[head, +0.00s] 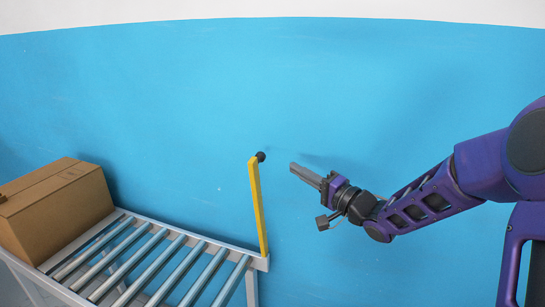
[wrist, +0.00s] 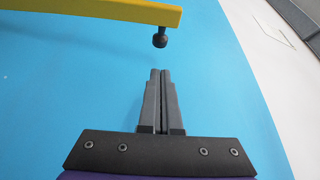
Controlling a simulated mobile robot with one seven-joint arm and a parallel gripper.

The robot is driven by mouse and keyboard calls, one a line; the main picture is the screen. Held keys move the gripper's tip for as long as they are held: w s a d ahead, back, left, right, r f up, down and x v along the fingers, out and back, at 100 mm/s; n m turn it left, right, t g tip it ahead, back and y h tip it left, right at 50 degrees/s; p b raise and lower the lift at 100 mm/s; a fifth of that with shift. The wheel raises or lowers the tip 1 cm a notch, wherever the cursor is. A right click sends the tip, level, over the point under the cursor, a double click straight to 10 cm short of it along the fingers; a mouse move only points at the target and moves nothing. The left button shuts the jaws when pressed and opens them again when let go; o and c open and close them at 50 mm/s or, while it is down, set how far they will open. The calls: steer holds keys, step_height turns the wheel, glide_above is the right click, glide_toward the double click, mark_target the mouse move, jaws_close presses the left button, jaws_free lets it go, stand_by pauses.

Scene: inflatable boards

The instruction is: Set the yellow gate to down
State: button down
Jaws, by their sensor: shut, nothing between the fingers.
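The yellow gate (head: 258,208) is a thin bar standing upright at the right end of the roller conveyor in the head view. A black knob (head: 261,156) sits at its top. My gripper (head: 293,168) is shut and empty, to the right of the knob and apart from it, pointing left. In the wrist view the yellow gate (wrist: 100,10) crosses the top left, and its black knob (wrist: 160,40) hangs just beyond the shut fingertips of my gripper (wrist: 160,72). The gap to the knob is small in that view.
The roller conveyor (head: 168,226) has a pale frame and several metal rollers. A closed brown cardboard box (head: 60,215) sits at its left end. A blue wall (head: 200,100) stands behind. The space around my gripper looks clear.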

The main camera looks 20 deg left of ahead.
steer(key=x, duration=0.9)
steer(key=shift+w+a+b, duration=0.1)
steer(key=shift+a+b, duration=0.2)
